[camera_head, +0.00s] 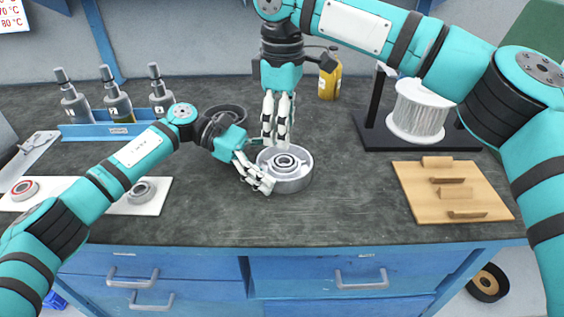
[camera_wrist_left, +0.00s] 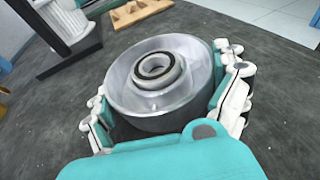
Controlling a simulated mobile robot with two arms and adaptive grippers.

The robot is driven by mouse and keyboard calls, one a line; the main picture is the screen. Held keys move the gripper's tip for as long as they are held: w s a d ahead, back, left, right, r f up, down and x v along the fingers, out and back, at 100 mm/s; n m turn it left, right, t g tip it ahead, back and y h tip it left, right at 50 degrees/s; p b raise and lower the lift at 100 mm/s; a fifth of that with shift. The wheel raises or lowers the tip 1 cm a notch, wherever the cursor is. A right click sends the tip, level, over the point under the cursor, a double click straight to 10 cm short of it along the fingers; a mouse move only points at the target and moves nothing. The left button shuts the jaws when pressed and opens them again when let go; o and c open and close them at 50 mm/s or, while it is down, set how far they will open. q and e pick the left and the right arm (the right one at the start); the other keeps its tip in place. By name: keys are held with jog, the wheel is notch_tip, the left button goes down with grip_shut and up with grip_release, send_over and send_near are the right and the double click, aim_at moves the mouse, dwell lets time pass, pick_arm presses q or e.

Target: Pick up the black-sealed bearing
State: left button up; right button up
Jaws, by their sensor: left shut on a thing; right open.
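A round silver metal housing (camera_head: 290,180) stands on the bench. It also shows in the left wrist view (camera_wrist_left: 150,118), between my left fingers. My left gripper (camera_head: 258,170) is shut on its wall. In the housing's middle sits a small metal ring with a black band (camera_wrist_left: 153,70); it looks like a black-sealed bearing. My right gripper (camera_head: 277,136) points down, open and empty, just behind and above the housing. On the white mat (camera_head: 75,187) lie a red-ringed bearing (camera_head: 24,190) and a grey bearing (camera_head: 141,191), whose seal I cannot make out clearly.
A blue rack (camera_head: 100,131) with several bottles stands at the back left, beside a dark round dish (camera_head: 226,112). A yellow container (camera_head: 330,80), a white spool (camera_head: 420,110) on a black stand and a wooden board (camera_head: 452,205) are behind and right. The front middle bench is clear.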

aim_at(284, 157)
jog(key=shift+w+d+f, duration=0.1)
jog(key=shift+d+f, duration=0.05)
jog(key=shift+f, duration=3.85)
